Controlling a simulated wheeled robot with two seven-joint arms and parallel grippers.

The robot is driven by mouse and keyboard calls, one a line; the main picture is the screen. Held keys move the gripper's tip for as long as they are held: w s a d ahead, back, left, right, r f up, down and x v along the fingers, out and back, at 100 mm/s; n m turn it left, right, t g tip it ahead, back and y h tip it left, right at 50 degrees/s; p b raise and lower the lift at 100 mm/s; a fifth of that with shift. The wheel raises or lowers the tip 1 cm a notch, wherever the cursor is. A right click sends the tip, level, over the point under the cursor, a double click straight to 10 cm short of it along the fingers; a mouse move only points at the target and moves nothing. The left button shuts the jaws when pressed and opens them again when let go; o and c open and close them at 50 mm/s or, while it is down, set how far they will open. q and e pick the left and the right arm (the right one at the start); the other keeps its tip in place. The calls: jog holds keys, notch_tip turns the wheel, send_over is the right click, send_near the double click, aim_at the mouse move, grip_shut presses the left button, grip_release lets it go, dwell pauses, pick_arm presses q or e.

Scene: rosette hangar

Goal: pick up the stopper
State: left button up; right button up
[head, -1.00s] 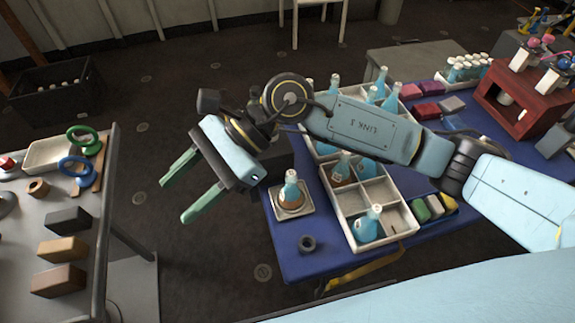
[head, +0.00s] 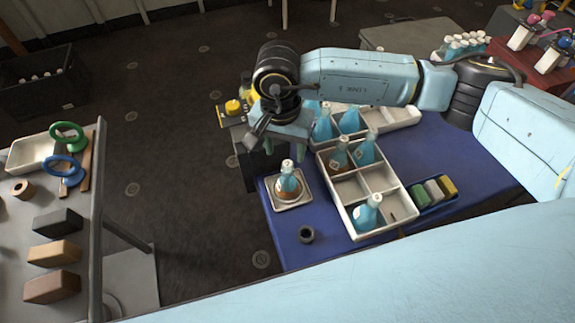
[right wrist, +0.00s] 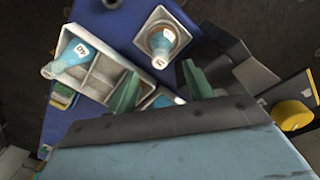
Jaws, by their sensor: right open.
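A small dark ring-like piece (head: 306,234) lies on the blue table near its front left corner; it looks like the stopper, though I cannot be sure. A dark bit of it shows at the top edge of the right wrist view (right wrist: 112,3). My right gripper (head: 286,150) is open and empty, pointing down over the table's left side, beyond the small tray and away from the dark piece. Its two green fingers (right wrist: 160,88) stand apart in the right wrist view. My left gripper is not in view.
A flask (head: 287,182) stands on a small square tray (head: 293,204) between the gripper and the dark piece. A divided crate (head: 348,188) with several blue bottles stands to the right. A grey side table (head: 85,225) is at left. Table around the dark piece is clear.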

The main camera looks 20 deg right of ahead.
aim_at(287, 163)
jog(key=f, duration=0.5)
jog(key=shift+w+d+f, duration=0.15)
jog(key=shift+d+f, duration=0.15)
jog(key=shift+c, duration=0.2)
jog(key=c, duration=1)
jog(key=shift+r, duration=0.1)
